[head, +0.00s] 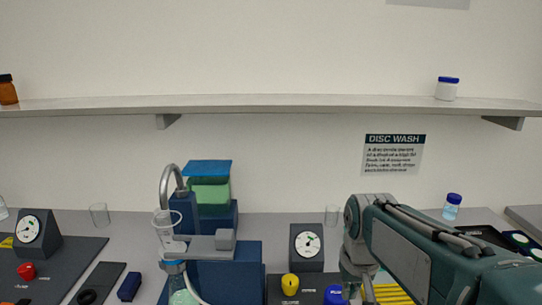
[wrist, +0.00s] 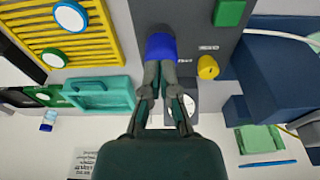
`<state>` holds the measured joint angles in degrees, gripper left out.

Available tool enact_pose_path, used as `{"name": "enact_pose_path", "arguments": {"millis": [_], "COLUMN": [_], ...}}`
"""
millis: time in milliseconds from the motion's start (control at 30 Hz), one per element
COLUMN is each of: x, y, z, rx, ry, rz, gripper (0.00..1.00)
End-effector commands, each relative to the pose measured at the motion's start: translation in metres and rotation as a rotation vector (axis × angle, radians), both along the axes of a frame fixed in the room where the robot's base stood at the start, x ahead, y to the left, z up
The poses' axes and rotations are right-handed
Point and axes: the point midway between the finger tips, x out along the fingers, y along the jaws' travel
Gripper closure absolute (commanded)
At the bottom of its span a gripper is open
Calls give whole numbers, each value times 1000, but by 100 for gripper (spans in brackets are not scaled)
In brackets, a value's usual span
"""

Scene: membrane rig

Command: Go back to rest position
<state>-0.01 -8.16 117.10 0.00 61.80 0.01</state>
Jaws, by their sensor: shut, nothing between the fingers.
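My gripper (wrist: 158,66) is shut and empty. In the wrist view its fingertips point at a blue knob (wrist: 160,46) on a dark panel (wrist: 190,30) and overlap its edge; I cannot tell whether they touch it. In the head view my arm (head: 400,245) reaches in from the right, and my gripper hangs at the bottom edge beside the blue knob (head: 334,294), its tips out of clear sight. A yellow knob (head: 290,284) stands left of the blue one and also shows in the wrist view (wrist: 207,67). A gauge (head: 307,244) stands behind the knobs, partly hidden by my fingers in the wrist view.
A blue apparatus with a metal spout (head: 172,178) and a glass funnel (head: 165,228) stands left of the panel. A yellow ribbed rack (wrist: 100,30) and a teal handled piece (wrist: 100,95) lie close to my gripper. A shelf (head: 270,103) spans the wall above.

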Motion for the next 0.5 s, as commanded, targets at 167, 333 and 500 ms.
{"name": "enact_pose_path", "arguments": {"millis": [167, 333, 500], "x": [-46, -87, -121], "y": [0, 0, 0], "z": [13, 14, 8], "rx": [0, 0, 0], "ry": [-105, -198, -284], "rz": [0, 0, 0], "gripper": [100, 100, 100]}}
